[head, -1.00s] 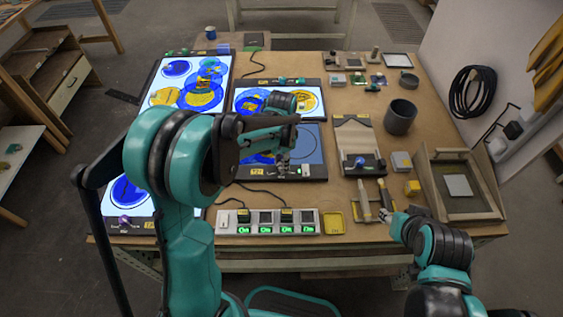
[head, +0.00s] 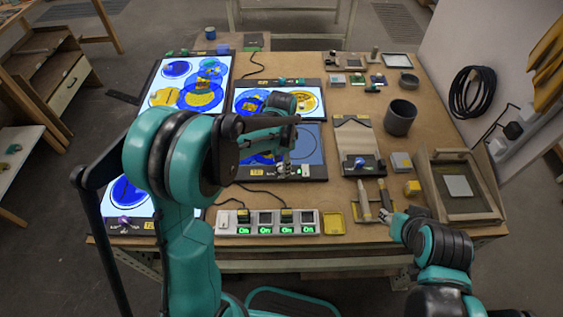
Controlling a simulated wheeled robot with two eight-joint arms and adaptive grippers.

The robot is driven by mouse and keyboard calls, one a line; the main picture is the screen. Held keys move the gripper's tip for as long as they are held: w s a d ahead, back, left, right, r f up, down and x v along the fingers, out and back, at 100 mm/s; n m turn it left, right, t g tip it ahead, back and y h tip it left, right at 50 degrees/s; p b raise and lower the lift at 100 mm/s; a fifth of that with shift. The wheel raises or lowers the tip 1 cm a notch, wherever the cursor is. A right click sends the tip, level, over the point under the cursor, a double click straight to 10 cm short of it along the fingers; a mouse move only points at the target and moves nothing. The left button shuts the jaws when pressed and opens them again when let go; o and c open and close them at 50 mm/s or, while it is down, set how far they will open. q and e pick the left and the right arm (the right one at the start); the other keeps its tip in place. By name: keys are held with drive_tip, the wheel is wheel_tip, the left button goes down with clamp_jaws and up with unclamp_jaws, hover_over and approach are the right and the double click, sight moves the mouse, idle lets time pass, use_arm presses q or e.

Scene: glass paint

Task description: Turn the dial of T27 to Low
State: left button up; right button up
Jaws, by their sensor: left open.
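The small dark-framed light panel (head: 310,144) in the middle of the table has a yellow label (head: 257,171) on its front edge, too small to read surely as T27. Its surface is dimmer than the other panels and carries blue and yellow glass pieces. My left gripper (head: 282,167) is open and points down at the panel's front edge, where it hides the dial; I cannot tell whether it touches it.
A brighter panel (head: 313,102) lies behind, and a large bright panel (head: 165,78) at left, partly behind my left arm. A power strip (head: 270,229) with green "On" lights lies in front.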

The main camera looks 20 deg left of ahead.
sight(281, 166)
use_arm(q)
drive_tip(key=shift+r, duration=0.15)
wheel_tip(281, 166, up, 12)
idle(0.3)
drive_tip(key=shift+s, duration=0.1)
idle(0.3)
drive_tip(key=s+a+f+n+t+b, duration=0.1)
drive_tip(key=s+a+n+t, duration=0.2)
drive_tip(key=s+n+t, duration=0.4)
drive_tip(key=s+n, duration=0.2)
drive_tip(key=s, duration=0.7)
drive_tip(key=shift+s+n, duration=0.35)
drive_tip(key=shift+n, duration=0.05)
